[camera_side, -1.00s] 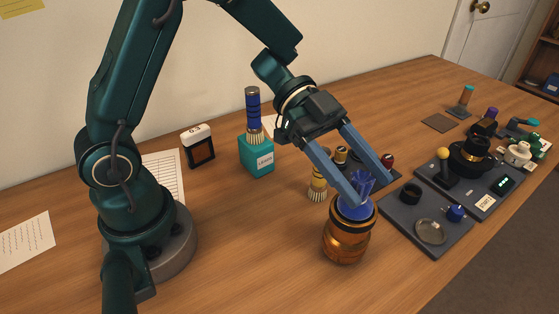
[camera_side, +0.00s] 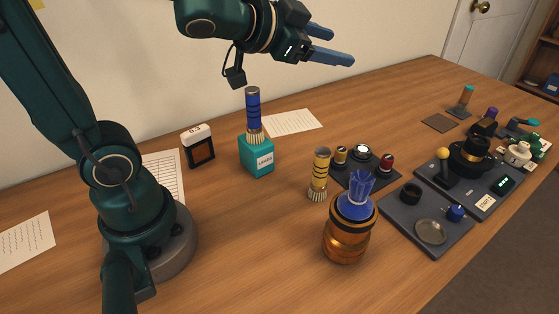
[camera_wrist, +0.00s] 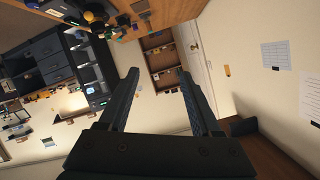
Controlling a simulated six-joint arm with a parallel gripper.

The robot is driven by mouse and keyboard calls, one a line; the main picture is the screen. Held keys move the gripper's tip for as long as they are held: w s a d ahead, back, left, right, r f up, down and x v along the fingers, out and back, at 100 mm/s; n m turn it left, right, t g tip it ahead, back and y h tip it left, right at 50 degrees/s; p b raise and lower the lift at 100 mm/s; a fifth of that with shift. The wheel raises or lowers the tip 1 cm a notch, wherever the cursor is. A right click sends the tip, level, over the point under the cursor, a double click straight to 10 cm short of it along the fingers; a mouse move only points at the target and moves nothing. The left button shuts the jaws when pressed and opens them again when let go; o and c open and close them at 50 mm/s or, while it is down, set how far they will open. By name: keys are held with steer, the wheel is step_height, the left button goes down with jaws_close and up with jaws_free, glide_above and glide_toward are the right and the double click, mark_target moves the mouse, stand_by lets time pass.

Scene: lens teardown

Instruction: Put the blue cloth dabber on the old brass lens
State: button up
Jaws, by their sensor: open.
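The old brass lens (camera_side: 346,243) stands upright near the front of the table in the side view. The blue cloth dabber (camera_side: 360,190) sits on its top, with its flared blue folds pointing up. My gripper (camera_side: 342,47) is high above the table at the upper middle of the side view, well away from the lens. It is open, and nothing shows between its fingers. In the wrist view, the two fingers of my gripper (camera_wrist: 158,75) are apart with only the room between them.
A blue-handled brush (camera_side: 253,110) stands on a teal box (camera_side: 257,157). A yellow brush (camera_side: 319,172) stands behind the lens. Dark trays (camera_side: 400,225) with small parts lie to the right. The table front left of the lens is clear.

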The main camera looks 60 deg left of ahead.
steer(key=s+d+f+n+g, duration=0.1)
steer(key=s+f+g, duration=0.3)
steer(key=s, duration=0.5)
steer(key=s+d+f+n+g, duration=0.2)
steer(key=s+f+n+g, duration=0.1)
steer(key=s, duration=0.6)
step_height(320, 180, down, 2)
steer(key=shift+s+d+f+g+h, duration=0.1)
steer(key=shift+s+d+g+h, duration=0.25)
steer(key=shift+g, duration=0.35)
